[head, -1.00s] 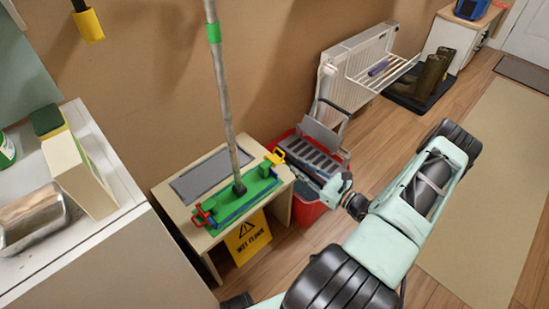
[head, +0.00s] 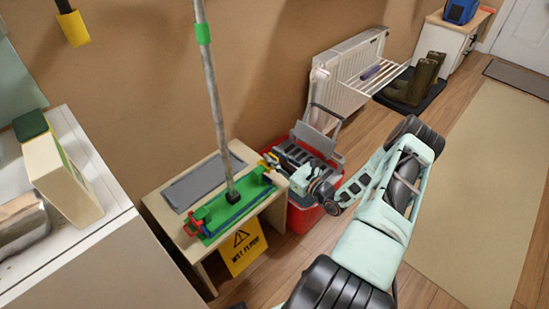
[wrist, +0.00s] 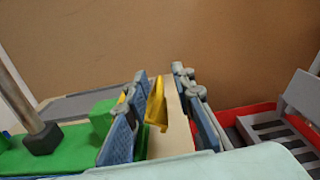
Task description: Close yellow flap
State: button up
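The yellow flap (head: 270,159) stands raised at the right end of the green mop head (head: 232,207), which lies on a small wooden table. In the wrist view the yellow flap (wrist: 157,103) stands upright and tilted between my two finger pads. My gripper (head: 279,168) is at that end of the mop head; in the wrist view my gripper (wrist: 160,76) is open, one finger on each side of the flap. A gap shows on the right side; contact on the left cannot be told. The left finger hides part of the mop's end.
The grey mop pole (head: 215,100) rises from the mop head. A grey cloth (head: 203,180) lies behind it on the small table (head: 160,208). A red bucket (head: 303,218) with a grey wringer stands just right, under my arm.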

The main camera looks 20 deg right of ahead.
aim_at(273, 175)
grip_shut()
jog(key=shift+f, duration=0.15)
jog(key=m, duration=0.1)
jog(key=f+m+b, duration=0.1)
jog(key=m, duration=0.1)
jog(key=shift+d+f, duration=0.2)
jog(key=shift+d, duration=0.05)
jog(key=f+m+b, duration=0.1)
jog(key=m, duration=0.1)
jog(key=shift+f+m, duration=0.2)
jog(key=shift+m, duration=0.1)
jog(key=m, duration=0.1)
jog(key=f+m, duration=0.1)
jog(key=m, duration=0.1)
jog(key=f+m+b, duration=0.1)
jog(key=shift+s+a+m, duration=0.1)
jog(key=shift+a+m, duration=0.25)
jog(key=shift+m, duration=0.05)
jog(key=shift+s+a+f+m, duration=0.1)
jog(key=shift+a+f+m, duration=0.2)
jog(key=shift+m, duration=0.4)
